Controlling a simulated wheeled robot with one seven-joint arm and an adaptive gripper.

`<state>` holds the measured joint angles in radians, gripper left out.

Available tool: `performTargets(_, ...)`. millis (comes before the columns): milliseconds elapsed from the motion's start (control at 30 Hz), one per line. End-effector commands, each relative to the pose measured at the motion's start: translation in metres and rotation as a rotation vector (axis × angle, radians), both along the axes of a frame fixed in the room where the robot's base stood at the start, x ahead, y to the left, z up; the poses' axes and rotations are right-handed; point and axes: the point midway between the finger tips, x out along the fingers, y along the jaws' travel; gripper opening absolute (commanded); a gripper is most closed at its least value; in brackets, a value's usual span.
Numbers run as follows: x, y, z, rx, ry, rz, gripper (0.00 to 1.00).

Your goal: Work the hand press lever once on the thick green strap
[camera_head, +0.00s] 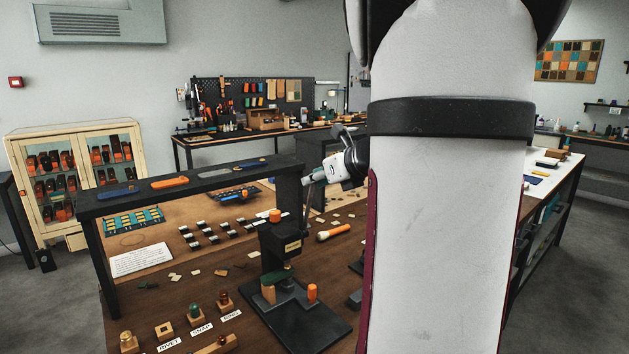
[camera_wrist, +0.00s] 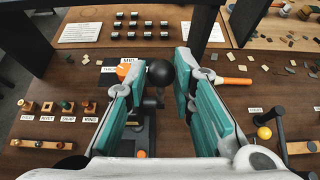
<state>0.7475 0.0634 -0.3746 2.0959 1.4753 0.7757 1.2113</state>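The hand press (camera_head: 283,240) stands upright on a black base plate (camera_head: 318,328) at the front of the bench. A dark green piece (camera_head: 277,276), apparently the thick strap, lies at its die under the ram; its thickness is unclear. In the head view my gripper (camera_head: 312,180) is beside the press head, partly hidden by my arm.
Labelled dies on wooden blocks (camera_head: 195,311) stand left of the base. An orange-handled tool (camera_head: 333,232) lies to the right among scraps.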

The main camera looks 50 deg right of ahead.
Motion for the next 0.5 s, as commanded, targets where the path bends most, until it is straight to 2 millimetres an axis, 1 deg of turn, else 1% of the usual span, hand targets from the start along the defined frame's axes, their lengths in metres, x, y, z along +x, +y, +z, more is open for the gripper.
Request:
performTargets(33, -0.002, 0.000, 0.003, -0.001, -0.002, -0.002, 0.05)
performTargets(67, -0.002, 0.000, 0.003, -0.002, -0.002, -0.001, 0.03)
performTargets(267, -0.003, -0.001, 0.004, -0.003, -0.004, -0.002, 0.03)
performTargets(367, -0.008, 0.000, 0.001, -0.003, -0.005, -0.004, 0.03)
performTargets(500, -0.022, 0.003, -0.007, -0.003, -0.005, -0.005, 0.03)
